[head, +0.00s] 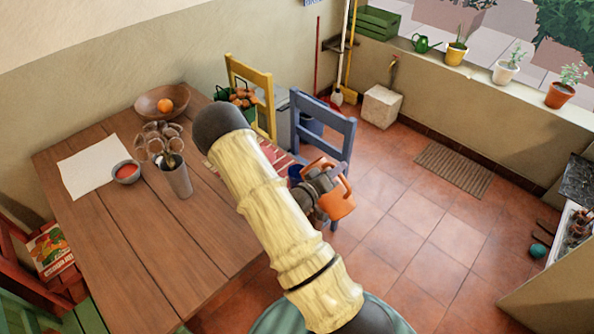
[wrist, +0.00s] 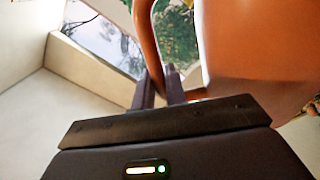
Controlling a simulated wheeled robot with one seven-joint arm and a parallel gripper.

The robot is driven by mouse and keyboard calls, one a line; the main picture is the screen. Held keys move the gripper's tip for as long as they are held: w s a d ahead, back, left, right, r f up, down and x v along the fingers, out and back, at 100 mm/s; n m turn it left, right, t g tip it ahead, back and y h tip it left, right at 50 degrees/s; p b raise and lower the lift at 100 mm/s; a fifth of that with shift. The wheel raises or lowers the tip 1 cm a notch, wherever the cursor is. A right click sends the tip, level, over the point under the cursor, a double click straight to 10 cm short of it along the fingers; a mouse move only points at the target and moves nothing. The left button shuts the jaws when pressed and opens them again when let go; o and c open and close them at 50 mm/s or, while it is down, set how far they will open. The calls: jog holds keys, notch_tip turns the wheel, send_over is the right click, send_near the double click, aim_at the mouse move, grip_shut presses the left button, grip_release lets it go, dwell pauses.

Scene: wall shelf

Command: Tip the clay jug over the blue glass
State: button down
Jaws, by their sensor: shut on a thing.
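The orange clay jug (head: 339,204) is held in the air at the right end of the table, seen against the floor tiles. My gripper (head: 322,183) is shut on its handle. In the wrist view the handle (wrist: 148,45) passes between the fingers (wrist: 160,90), and the jug's body (wrist: 255,50) fills the right side. The jug's mouth and its contents cannot be made out. A small dark blue piece, which looks like the blue glass (head: 295,173), shows just left of my gripper; my arm and gripper hide most of it.
The wooden table (head: 130,235) carries a metal cup (head: 177,180), several upturned glasses (head: 158,140), a red-filled bowl (head: 126,172), white paper (head: 92,173) and a wooden bowl (head: 150,104). A blue chair (head: 338,128) and a yellow chair (head: 262,80) stand behind.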

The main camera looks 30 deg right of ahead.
jog(key=shift+w+a+r+n+p, duration=0.25)
jog(key=shift+w+r+n+p, duration=0.45)
jog(key=shift+p, duration=0.25)
jog(key=shift+w+a+r+n+p, duration=0.2)
jog(key=shift+w+r+n+p, duration=0.3)
jog(key=shift+r+n+p, duration=0.35)
dwell(3.7)
jog(key=s+f+m+b, duration=0.1)
jog(key=b, duration=0.1)
jog(key=s+f+m+b, duration=0.1)
jog(key=f+b, duration=0.1)
jog(key=s+d+f+m+b, duration=0.1)
jog(key=m+b, duration=0.1)
jog(key=shift+s+f, duration=0.15)
jog(key=shift+f, duration=0.25)
jog(key=shift+r, duration=0.25)
jog(key=shift+d, duration=0.1)
